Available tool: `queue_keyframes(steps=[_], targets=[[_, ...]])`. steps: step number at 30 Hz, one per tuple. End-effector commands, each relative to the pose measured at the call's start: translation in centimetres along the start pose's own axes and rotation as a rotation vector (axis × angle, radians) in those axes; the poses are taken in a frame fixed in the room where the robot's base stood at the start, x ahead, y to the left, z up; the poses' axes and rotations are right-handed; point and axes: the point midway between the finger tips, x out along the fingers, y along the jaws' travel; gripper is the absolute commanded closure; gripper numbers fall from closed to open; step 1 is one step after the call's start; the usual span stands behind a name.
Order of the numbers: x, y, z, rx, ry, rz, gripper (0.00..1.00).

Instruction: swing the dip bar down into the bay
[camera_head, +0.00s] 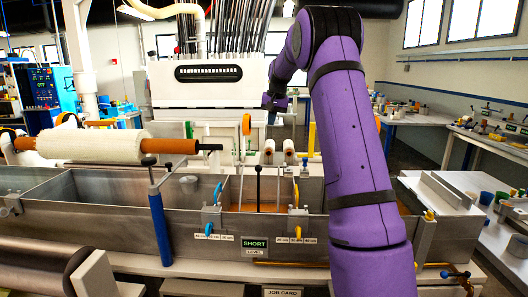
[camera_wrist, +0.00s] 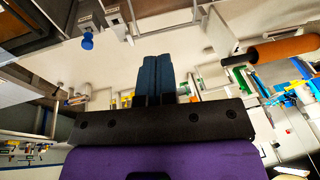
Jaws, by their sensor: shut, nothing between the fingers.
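The resin bath (camera_head: 115,225) is a long steel trough with several bays across the middle of the head view. The bay in the middle shows an orange-brown inside (camera_head: 262,190). Thin upright rods (camera_head: 258,182) with dark knobs stand at it. A blue upright lever (camera_head: 158,220) stands at the trough's front. I cannot tell for sure which part is the dip bar. My gripper (camera_head: 271,104) is above and behind the trough, before the white machine, touching nothing that I can see. In the wrist view its blue fingers (camera_wrist: 155,72) are together and empty.
The white machine (camera_head: 210,85) with many dark strands stands behind. A side table (camera_head: 455,205) with cups is at right. My arm hides the trough's right part.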

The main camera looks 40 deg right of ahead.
Motion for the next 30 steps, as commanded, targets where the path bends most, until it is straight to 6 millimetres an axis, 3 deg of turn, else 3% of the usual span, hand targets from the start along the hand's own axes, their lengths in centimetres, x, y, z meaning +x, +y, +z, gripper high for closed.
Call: queue_keyframes(steps=[3, 10, 30], targets=[[2.5, 0.5, -0.8, 0.021, -0.059, 0.007, 1.0], [4.3, 0.7, -1.1, 0.033, -0.095, 0.01, 1.0], [14.9, 0.1, 0.8, 0.031, -0.096, 0.009, 1.0]])
